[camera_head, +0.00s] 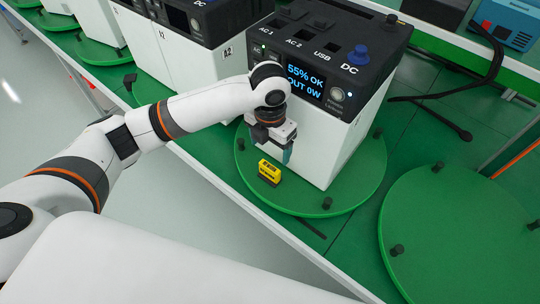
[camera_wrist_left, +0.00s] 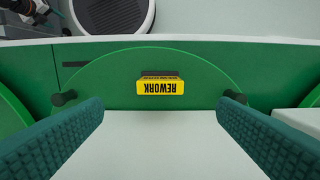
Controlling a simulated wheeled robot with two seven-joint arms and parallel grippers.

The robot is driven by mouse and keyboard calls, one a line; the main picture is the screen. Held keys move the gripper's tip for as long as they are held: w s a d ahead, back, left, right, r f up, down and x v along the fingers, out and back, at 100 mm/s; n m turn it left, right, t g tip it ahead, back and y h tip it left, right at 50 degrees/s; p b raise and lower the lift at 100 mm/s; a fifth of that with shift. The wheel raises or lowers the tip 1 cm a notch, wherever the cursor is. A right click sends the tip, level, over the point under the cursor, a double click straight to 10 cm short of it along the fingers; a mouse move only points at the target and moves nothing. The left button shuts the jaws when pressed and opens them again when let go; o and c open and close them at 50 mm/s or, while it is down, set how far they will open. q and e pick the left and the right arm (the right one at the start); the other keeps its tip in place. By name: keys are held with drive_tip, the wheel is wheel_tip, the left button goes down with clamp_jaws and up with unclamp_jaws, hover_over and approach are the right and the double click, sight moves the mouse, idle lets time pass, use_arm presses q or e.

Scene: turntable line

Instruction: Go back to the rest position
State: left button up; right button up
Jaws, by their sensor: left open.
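My left gripper (camera_head: 272,148) hangs in front of the power station (camera_head: 330,125), a white box with a black top and a lit screen reading "55% OK OUT 0W". In the left wrist view the two teal fingers of this gripper (camera_wrist_left: 155,125) are apart, with nothing held between them. A yellow sign (camera_head: 269,170) stands on the green turntable (camera_head: 345,195), just below the gripper and apart from it. In the left wrist view the sign (camera_wrist_left: 160,87) reads "REWORK" upside down. My right gripper is in neither view.
An empty green turntable (camera_head: 465,240) with black pegs is at the right. More white power stations (camera_head: 180,55) line up at the back left. A black cable (camera_head: 480,75) lies on the green bench behind, near a blue device (camera_head: 510,22). Grey floor lies in front.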

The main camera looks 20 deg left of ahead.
use_arm(q)
drive_tip(key=shift+r, duration=0.35)
